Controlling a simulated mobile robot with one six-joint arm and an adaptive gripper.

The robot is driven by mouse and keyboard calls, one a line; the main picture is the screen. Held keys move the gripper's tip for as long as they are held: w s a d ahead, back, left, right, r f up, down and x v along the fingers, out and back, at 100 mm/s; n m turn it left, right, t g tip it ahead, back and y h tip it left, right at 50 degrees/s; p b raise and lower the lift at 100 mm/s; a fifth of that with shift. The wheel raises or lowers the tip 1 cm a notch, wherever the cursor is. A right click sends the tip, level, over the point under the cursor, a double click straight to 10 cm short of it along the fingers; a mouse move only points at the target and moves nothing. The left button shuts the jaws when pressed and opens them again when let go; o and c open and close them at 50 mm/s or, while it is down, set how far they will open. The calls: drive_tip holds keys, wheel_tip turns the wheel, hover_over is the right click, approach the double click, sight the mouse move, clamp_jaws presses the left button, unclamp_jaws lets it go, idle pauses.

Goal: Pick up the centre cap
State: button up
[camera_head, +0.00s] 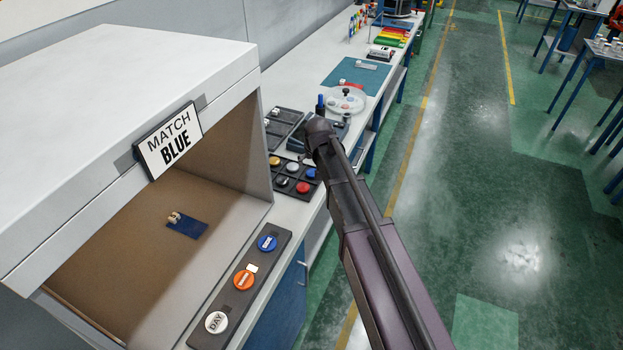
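A black compartment tray (294,192) on the long bench holds several round caps. They include an orange one (275,161), a silver one (292,166), a blue one (312,173) and a red one (303,187). I cannot tell which piece is the centre cap. My arm reaches in from the lower right, and its dark end is just above and behind this tray. My gripper (299,146) shows only as a small dark shape below the arm's end. Its fingers are too small and hidden to read, and I see nothing clearly held.
A light booth (130,70) with a "MATCH BLUE" sign (168,142) stands at left, a blue swatch (187,227) inside. A button panel (226,300) lies in front. Another tray (284,118), a round white plate (345,100) and a teal mat (357,75) lie farther back.

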sight(312, 172)
drive_tip(key=shift+b+x, duration=0.55)
drive_tip(key=shift+x, duration=0.3)
drive_tip(key=b+x, duration=0.3)
drive_tip(key=shift+s+d+f, duration=0.1)
drive_tip(key=shift+f, duration=0.2)
drive_tip(key=shift+b+x, duration=0.9)
drive_tip(key=shift+b, duration=0.1)
drive_tip(key=c, duration=1.2)
